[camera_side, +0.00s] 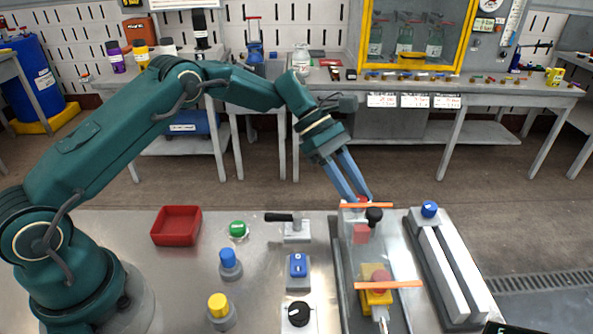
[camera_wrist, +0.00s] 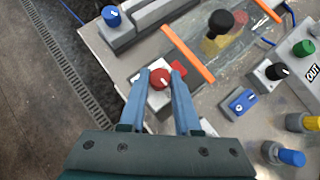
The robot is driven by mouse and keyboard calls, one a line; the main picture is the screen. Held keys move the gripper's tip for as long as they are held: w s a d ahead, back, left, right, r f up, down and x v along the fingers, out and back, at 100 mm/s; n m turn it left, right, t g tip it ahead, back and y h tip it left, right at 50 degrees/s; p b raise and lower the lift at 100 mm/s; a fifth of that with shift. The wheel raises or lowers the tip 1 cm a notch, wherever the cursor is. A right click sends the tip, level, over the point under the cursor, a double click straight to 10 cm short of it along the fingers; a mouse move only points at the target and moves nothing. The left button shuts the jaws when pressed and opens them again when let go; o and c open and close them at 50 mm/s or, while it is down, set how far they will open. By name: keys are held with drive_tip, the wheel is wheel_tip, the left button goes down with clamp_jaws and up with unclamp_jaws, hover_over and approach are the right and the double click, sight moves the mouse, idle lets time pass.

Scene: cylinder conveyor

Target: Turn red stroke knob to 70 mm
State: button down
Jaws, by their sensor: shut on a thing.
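The red stroke knob (camera_wrist: 160,79) shows in the wrist view between my two blue fingers, on a pale base at the end of the conveyor. Its white pointer mark is toward the right of its face. My gripper (camera_wrist: 162,77) is shut on it, one finger on each side. In the side view my gripper (camera_side: 361,195) reaches down to the far end of the conveyor (camera_side: 342,270). There only a little of the red knob (camera_side: 363,200) shows behind the fingertips. The scale for the stroke is too small to read.
Two orange bars (camera_side: 366,205) (camera_side: 388,285) cross the conveyor, and a black ball knob (camera_side: 374,214) stands close to my fingers. A blue knob (camera_side: 429,209) sits on the rail unit at right. A red tray (camera_side: 176,225) and several buttons stand left.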

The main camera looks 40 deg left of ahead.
drive_tip(key=shift+d+r+m+g, duration=0.1)
drive_tip(key=shift+r+m+g, duration=0.05)
drive_tip(key=shift+m+g, duration=0.15)
idle(0.4)
drive_tip(key=c, duration=0.9)
unclamp_jaws()
drive_tip(key=shift+v, duration=2.55)
